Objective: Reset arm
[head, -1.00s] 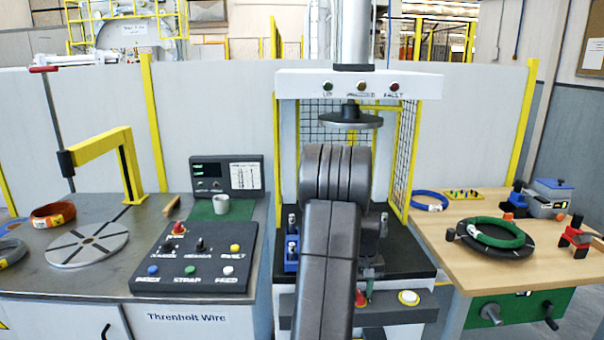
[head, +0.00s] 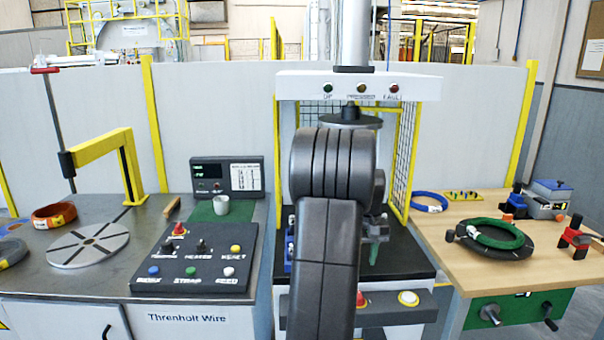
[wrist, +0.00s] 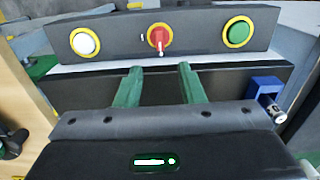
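My arm (head: 328,235) rises in front of the press in the middle of the head view and covers part of it. My gripper (wrist: 160,69) shows in the wrist view with two green fingers apart and nothing between them. It is over the press's dark bed, facing the press's front panel (wrist: 205,35). That panel carries a white button (wrist: 86,42), a red knob (wrist: 159,38) and a green button (wrist: 238,32). In the head view most of my gripper is hidden behind my arm; only a green finger shows.
The press head (head: 358,86) and its round plate are above my arm, with a yellow-framed mesh guard (head: 402,160) beside it. A wooden table (head: 450,275) on the right holds a green coil (head: 495,234). A control console (head: 195,262) and turntable (head: 88,246) are on the left.

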